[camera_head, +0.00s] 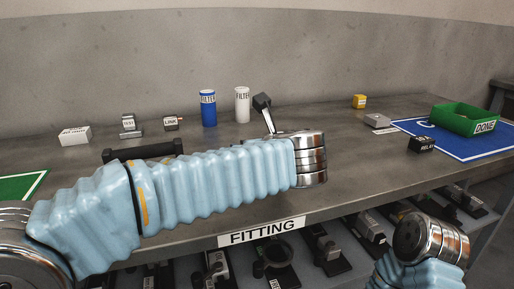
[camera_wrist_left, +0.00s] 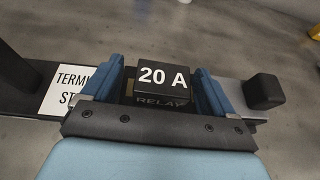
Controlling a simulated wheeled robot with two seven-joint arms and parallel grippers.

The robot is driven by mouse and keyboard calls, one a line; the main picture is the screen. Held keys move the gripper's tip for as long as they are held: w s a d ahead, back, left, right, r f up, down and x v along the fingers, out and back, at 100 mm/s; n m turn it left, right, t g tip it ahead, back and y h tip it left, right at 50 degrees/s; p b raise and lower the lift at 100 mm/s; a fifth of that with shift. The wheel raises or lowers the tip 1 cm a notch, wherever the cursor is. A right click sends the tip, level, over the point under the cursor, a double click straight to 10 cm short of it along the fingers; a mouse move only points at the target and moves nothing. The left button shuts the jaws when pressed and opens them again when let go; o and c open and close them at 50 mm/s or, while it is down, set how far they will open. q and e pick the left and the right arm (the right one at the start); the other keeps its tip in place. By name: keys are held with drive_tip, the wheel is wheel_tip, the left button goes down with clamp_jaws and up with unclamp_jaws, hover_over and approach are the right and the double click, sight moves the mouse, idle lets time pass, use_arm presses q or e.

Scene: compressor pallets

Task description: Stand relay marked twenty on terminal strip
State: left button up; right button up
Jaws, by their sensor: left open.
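The relay marked 20 A (camera_wrist_left: 163,78) is a black block seen in the left wrist view, its number facing the camera and the word RELAY on its lower face. The black terminal strip (camera_wrist_left: 18,84), with a white label (camera_wrist_left: 68,90), runs behind and under it. The relay appears to be at the strip, but its contact underneath is hidden. My left gripper (camera_wrist_left: 160,70) is open, with one blue finger on each side of the relay.
Behind my arm are a blue filter (camera_head: 208,108), a white filter (camera_head: 242,105) and a grey lever with a black knob (camera_head: 262,102). Another black relay (camera_head: 421,145) stands by the blue mat (camera_head: 455,148) and green DONE bin (camera_head: 467,117). Small blocks stand at the back left.

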use_arm(q)
drive_tip(key=v, duration=1.2)
drive_tip(key=shift+p, duration=0.3)
